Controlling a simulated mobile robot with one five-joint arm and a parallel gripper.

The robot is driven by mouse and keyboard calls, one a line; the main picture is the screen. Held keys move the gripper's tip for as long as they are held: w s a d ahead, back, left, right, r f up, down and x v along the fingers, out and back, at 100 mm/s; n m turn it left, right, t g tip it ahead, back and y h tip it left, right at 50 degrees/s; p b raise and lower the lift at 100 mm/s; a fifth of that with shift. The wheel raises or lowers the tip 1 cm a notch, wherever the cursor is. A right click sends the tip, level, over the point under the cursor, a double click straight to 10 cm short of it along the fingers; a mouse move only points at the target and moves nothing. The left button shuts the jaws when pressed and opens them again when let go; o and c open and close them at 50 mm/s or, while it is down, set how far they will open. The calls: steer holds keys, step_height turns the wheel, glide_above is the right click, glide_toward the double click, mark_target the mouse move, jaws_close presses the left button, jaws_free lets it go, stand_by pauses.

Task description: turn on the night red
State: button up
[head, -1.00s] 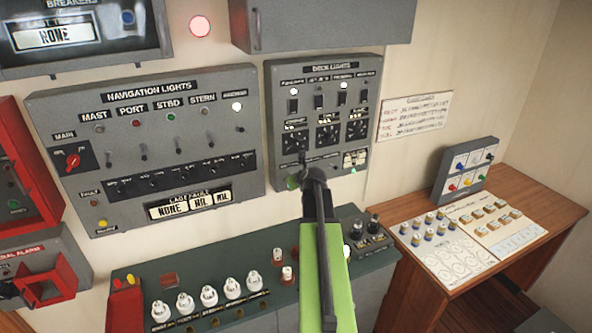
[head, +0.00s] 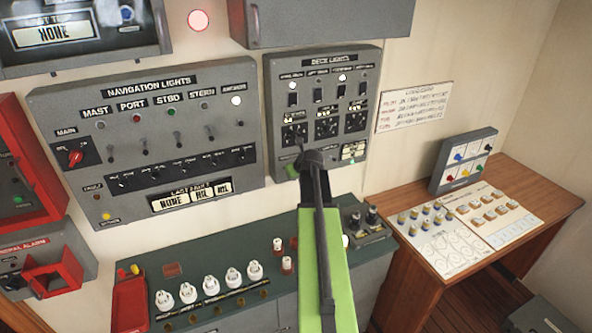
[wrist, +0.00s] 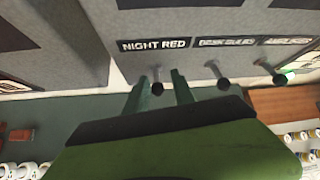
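The deck lights panel (head: 372,70) is grey and hangs on the wall at the middle of the head view. In the wrist view a label reading NIGHT RED (wrist: 153,44) sits above a small toggle lever (wrist: 157,87) with a dark round tip. My gripper (wrist: 160,80) is open, with its two green fingers on either side of that lever. I cannot tell whether either finger touches it. In the head view my gripper (head: 297,168) is at the panel's lower left, and my arm hides the night red switch there.
Two more levers (wrist: 222,84) (wrist: 280,79) stand to the right under their own labels. The navigation lights panel (head: 75,205) is to the left. Below is a green console (head: 215,250) with several white knobs. A wooden desk (head: 545,200) stands to the right.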

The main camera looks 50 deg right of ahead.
steer(key=shift+a+r, duration=0.1)
steer(key=p+v, duration=0.5)
steer(key=v, duration=0.2)
steer(key=shift+s, duration=0.1)
stand_by(0.3)
